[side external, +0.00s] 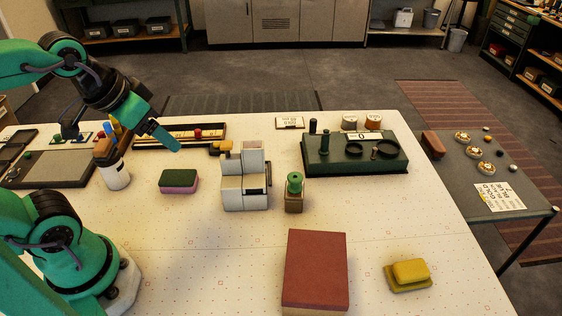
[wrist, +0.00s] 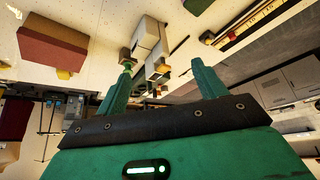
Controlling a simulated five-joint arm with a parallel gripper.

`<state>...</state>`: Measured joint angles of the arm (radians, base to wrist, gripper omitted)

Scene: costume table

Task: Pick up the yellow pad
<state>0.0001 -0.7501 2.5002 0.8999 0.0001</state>
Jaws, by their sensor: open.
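The yellow pad (side external: 411,270) lies at the front right of the white table in the side view, a small block on a flat yellow base. In the wrist view a small yellow patch (wrist: 65,74) shows beside the red box and may be this pad. My gripper (side external: 172,143) is raised over the left part of the table, far from the pad. In the wrist view my gripper (wrist: 163,68) has its two green fingers spread wide, with nothing held between them.
A red-topped box (side external: 316,268) stands left of the pad. A grey-white stepped block (side external: 244,185), a green-knobbed wooden piece (side external: 294,192) and a green-and-pink sponge (side external: 179,181) stand mid-table. A dark green stand (side external: 345,163) is behind. The table right of the pad is clear.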

